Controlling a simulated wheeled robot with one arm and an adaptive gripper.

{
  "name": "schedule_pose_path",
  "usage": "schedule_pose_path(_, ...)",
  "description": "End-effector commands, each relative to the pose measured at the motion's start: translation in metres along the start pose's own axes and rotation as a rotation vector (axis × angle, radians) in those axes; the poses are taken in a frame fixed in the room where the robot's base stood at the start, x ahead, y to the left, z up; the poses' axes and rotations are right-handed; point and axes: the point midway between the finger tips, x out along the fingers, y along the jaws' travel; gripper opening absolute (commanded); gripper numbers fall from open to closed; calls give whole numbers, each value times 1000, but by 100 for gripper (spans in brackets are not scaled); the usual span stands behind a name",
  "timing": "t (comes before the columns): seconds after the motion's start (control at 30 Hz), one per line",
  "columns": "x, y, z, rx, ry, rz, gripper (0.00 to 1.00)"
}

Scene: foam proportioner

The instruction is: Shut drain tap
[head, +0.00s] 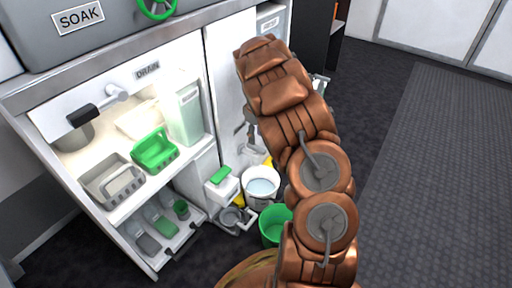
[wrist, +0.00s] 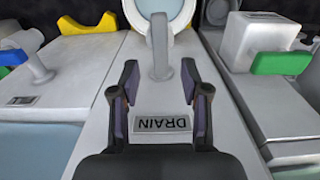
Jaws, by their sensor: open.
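In the wrist view, my gripper (wrist: 160,92) is open, its two dark fingers apart over a white panel with an upside-down DRAIN label (wrist: 162,123). A grey upright lever or post (wrist: 160,50) stands just beyond the fingertips, roughly in line with the gap. I cannot tell whether it is touched; nothing appears gripped. I cannot tell whether both views show the same label. My gripper is hidden behind my arm in the head view.
In the head view, a white bucket of water (head: 262,187) and a green bucket (head: 274,226) stand on the floor. Open floor (head: 430,150) lies to the right.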

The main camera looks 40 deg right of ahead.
Motion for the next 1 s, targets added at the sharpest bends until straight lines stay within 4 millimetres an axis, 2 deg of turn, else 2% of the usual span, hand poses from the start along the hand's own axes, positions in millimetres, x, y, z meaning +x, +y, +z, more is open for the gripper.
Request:
schedule_pose_path(0.1, 21, 0, 1, 2, -1, -1, 46)
schedule_pose_path(0.3, 47, 0, 1, 1, -2, -2, 46)
schedule_pose_path(0.67, 52, 0, 1, 1, 0, -1, 46)
schedule_pose_path(1.0, 52, 0, 0, 1, -1, -1, 10)
